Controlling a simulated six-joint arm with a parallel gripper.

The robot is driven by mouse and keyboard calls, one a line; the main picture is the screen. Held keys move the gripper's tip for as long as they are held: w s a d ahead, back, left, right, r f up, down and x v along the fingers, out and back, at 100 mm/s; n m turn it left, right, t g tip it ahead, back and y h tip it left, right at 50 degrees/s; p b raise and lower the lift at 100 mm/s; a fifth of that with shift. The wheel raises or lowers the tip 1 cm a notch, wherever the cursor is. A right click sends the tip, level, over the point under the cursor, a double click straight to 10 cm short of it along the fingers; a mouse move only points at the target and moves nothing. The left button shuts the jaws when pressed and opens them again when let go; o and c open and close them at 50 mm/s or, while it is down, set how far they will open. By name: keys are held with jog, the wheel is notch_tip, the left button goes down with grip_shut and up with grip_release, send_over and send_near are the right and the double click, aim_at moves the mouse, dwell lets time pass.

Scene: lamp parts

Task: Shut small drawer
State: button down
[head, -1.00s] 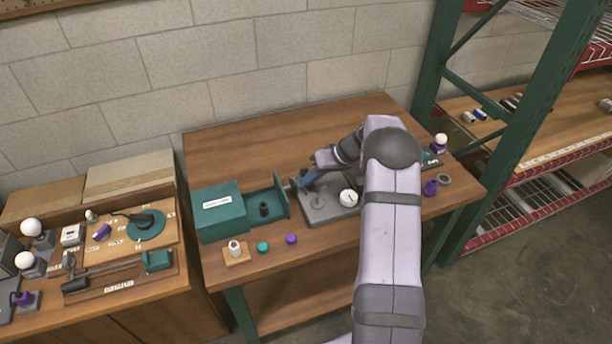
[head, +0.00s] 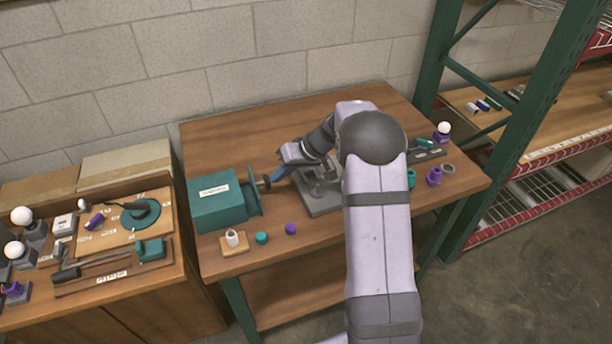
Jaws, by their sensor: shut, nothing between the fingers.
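The small drawer is the teal box (head: 217,203) with a white label, at the left of the wooden table. Whether the tips touch the front or the handle is too small to tell. The inside of the drawer is hidden.
A grey base fixture (head: 318,190) sits under my arm. A wooden block with a white part (head: 232,238), a teal cap (head: 261,238) and a purple cap (head: 290,229) lie in front of the drawer. Purple parts (head: 434,176) stand at the right. The back of the table is clear.

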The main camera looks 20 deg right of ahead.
aim_at(260, 184)
jog(key=a+b, duration=0.1)
jog(key=a, duration=0.2)
jog(key=shift+a+f, duration=0.15)
jog(key=shift+a, duration=0.1)
jog(key=shift+s+a, duration=0.1)
jog(key=shift+a, duration=0.3)
jog(key=d+b, duration=0.1)
jog(key=d, duration=0.3)
jog(key=shift+d, duration=0.35)
jog(key=b+v, duration=0.2)
jog(key=v, duration=0.8)
jog(key=shift+a, duration=0.1)
